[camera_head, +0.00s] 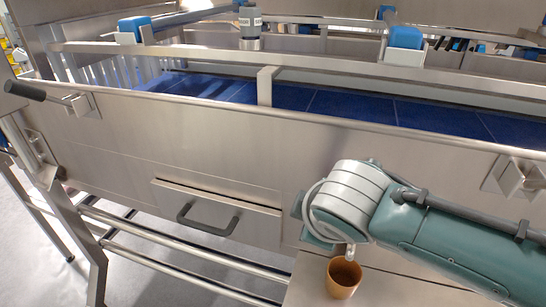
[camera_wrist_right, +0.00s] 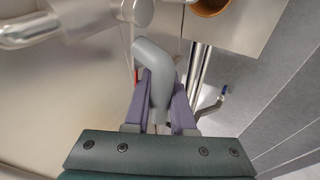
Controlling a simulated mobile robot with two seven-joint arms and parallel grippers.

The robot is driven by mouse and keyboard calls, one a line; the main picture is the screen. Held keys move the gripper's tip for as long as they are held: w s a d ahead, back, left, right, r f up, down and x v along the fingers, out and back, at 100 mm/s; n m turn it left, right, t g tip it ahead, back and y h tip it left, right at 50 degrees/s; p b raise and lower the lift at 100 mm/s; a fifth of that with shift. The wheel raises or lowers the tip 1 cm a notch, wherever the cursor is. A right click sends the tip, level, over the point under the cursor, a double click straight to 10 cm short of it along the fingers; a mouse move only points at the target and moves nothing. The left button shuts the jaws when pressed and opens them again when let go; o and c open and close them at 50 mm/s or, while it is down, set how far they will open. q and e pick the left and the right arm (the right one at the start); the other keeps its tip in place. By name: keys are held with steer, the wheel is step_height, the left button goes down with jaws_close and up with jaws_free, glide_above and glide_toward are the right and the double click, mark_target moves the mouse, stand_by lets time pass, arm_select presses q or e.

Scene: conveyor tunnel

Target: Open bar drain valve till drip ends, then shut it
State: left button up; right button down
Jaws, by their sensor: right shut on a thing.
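My right gripper (camera_wrist_right: 160,80) has its two purple fingers closed on either side of a grey bent handle (camera_wrist_right: 157,42) in the right wrist view. The handle joins metal pipework (camera_wrist_right: 128,10) at the top; I take it to be the drain valve's handle. In the head view my right wrist hides the fingers and handle. A metal spout tip (camera_head: 350,251) shows just below the wrist, above an orange-brown cup (camera_head: 343,284). The cup also shows at the top of the wrist view (camera_wrist_right: 209,7). I cannot make out any drip. My left gripper is in neither view.
The steel conveyor side (camera_head: 200,130) stands close behind my right arm. A drawer-like panel with a dark handle (camera_head: 208,220) is left of it. The cup stands on a pale metal shelf (camera_head: 395,290).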

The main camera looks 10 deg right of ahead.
steer(key=shift+s+d+f+n+g+h+b, duration=0.15)
steer(key=shift+f+n+g+h+b, duration=0.3)
steer(key=shift+f+h, duration=0.4)
steer(key=shift+d, duration=0.1)
steer(key=c, duration=0.8)
jaws_free()
steer(key=shift+o, duration=0.2)
steer(key=shift+r, duration=0.1)
steer(key=p+v, duration=0.3)
steer(key=v, duration=0.6)
steer(key=shift+a+r+p, duration=0.25)
steer(key=shift+r+p, duration=0.05)
steer(key=shift+r, duration=0.05)
